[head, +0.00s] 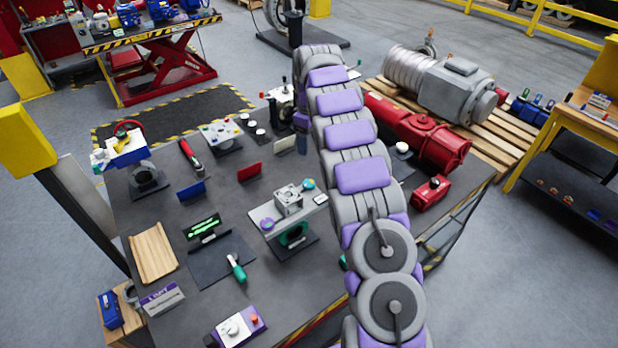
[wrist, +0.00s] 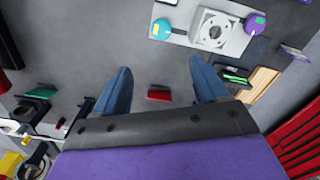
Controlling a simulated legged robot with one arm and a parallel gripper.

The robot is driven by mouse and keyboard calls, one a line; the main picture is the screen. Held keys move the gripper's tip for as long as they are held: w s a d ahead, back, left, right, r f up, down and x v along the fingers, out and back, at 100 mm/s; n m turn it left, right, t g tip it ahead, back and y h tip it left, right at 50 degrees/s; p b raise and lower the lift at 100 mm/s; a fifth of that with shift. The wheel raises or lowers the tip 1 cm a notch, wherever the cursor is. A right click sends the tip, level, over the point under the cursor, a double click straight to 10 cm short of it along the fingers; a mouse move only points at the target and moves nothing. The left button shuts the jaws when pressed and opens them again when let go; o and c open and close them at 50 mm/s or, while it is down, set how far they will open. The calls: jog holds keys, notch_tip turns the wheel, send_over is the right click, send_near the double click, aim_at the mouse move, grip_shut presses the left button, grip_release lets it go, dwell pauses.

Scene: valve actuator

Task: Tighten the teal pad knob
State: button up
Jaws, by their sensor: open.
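The teal knob (head: 308,184) sits at the upper right end of a light grey plate (head: 268,210) in the head view. In the wrist view the teal knob (wrist: 162,28), with a small orange mark, is at the left end of the plate (wrist: 184,18). A square grey housing (wrist: 213,30) stands mid-plate, and a purple-topped knob (wrist: 255,24) is at the other end. My gripper (wrist: 159,65) is open, with its two blue fingers apart and nothing held. The knob lies beyond the fingertips, apart from them.
A small red block (wrist: 159,93) shows between the fingers, further down. A green-lit display (head: 202,226), a wooden tray (head: 153,252) and a teal-handled tool (head: 236,267) lie on the dark table (head: 200,290). A red motor (head: 420,135) lies right of my arm.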

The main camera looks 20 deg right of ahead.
aim_at(309, 182)
notch_tip(309, 182, down, 17)
jog(key=shift+f+p, duration=0.2)
jog(key=shift+p, duration=1)
jog(key=shift+c, duration=0.3)
jog(key=shift+a, duration=0.1)
jog(key=c, duration=1)
